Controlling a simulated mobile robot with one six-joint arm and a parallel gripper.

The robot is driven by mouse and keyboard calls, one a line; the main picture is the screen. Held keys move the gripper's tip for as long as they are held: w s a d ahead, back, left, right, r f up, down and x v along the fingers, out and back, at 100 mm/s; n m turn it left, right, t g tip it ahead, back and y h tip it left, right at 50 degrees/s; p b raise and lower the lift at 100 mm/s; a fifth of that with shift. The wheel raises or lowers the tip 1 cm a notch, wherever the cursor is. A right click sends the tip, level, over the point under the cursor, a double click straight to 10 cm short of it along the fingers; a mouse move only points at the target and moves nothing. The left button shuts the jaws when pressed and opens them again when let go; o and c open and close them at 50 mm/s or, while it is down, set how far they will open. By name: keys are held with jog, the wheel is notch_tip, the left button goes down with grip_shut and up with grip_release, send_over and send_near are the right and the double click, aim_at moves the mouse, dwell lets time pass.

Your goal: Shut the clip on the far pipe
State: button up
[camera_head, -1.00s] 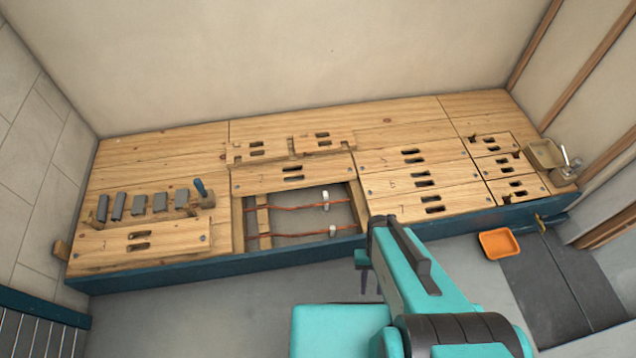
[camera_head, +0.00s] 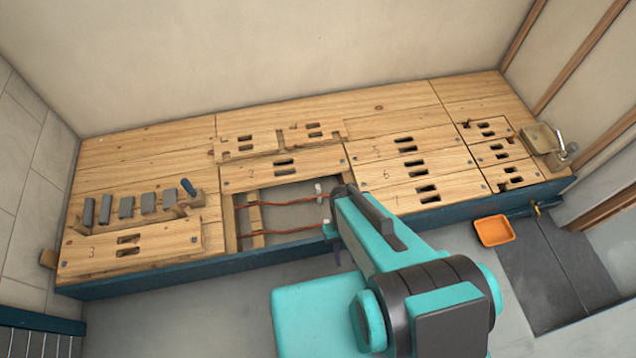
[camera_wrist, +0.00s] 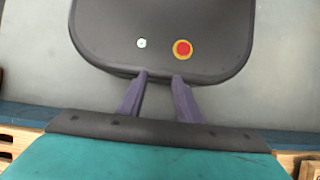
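Two copper pipes run across an opening in the wooden bench. The far pipe (camera_head: 285,199) has a small white clip (camera_head: 319,187) near its right end; it is too small to tell whether it is open or shut. The near pipe (camera_head: 285,232) has another pale clip, now partly hidden by my arm. My gripper's two purple fingers (camera_wrist: 160,75) show in the wrist view, apart with nothing between them. In the head view my gripper is mostly hidden behind my arm, at the bench's front edge and clear of the far clip.
A loose board (camera_head: 130,249) and several grey blocks (camera_head: 126,207) lie left of the opening. An orange tray (camera_head: 494,231) sits on the floor at right. Slotted boards surround the opening.

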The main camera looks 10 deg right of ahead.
jog(key=shift+o, duration=0.6)
jog(key=t+b, duration=0.5)
jog(key=b, duration=2.5)
send_over(318, 186)
notch_tip(318, 186, down, 7)
jog(key=shift+w, duration=0.15)
jog(key=shift+f, duration=0.15)
notch_tip(318, 186, down, 14)
jog(key=b, duration=0.5)
